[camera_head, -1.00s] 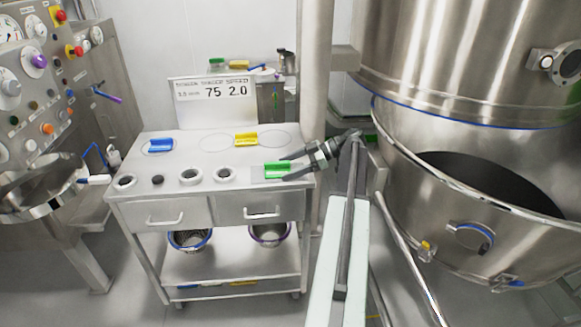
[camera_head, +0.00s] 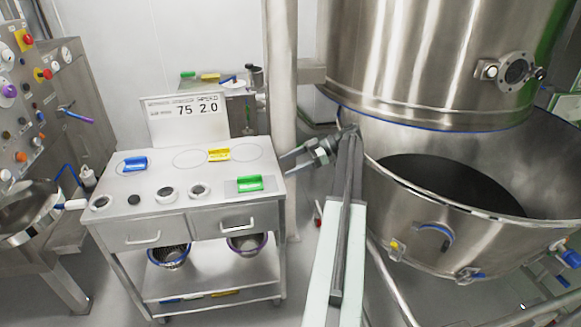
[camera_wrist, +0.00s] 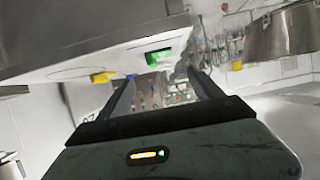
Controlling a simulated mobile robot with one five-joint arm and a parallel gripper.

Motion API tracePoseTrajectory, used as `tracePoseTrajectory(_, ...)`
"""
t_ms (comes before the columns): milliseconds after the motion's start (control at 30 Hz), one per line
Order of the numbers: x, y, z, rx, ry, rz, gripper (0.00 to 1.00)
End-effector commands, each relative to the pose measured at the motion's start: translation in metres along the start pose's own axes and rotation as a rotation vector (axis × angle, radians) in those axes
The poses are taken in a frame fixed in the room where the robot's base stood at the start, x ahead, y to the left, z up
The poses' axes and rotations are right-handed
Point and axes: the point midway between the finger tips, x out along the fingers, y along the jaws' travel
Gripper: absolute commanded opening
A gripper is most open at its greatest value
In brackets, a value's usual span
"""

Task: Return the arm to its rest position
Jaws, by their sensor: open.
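My gripper (camera_head: 284,162) is open and empty at the right edge of the cart top in the head view. Its fingers point left toward the cart and are apart from the green block (camera_head: 249,184). That block lies on a grey square pad (camera_head: 230,189) at the cart's right front corner. In the wrist view the two open fingers (camera_wrist: 162,88) have nothing between them; the green block (camera_wrist: 158,57) shows beyond. My arm runs from the bottom of the head view up to the gripper.
The cart (camera_head: 160,186) carries a blue block (camera_head: 135,163), a yellow block (camera_head: 219,155), several round rings and a sign (camera_head: 187,119). A large steel vessel (camera_head: 450,190) stands close right of my arm. A control panel (camera_head: 25,120) is at left. Some floor shows between cart and arm.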

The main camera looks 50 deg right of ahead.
Motion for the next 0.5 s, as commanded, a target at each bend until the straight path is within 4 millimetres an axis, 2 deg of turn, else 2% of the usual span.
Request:
tracePoseTrajectory(367, -0.003, -0.001, 0.002, 0.002, 0.000, 0.005, 0.75)
tracePoseTrajectory(433, 0.003, 0.000, -0.002, -0.002, 0.000, -0.003, 0.75)
tracePoseTrajectory(500, 0.022, 0.003, -0.015, -0.014, 0.000, -0.033, 0.75)
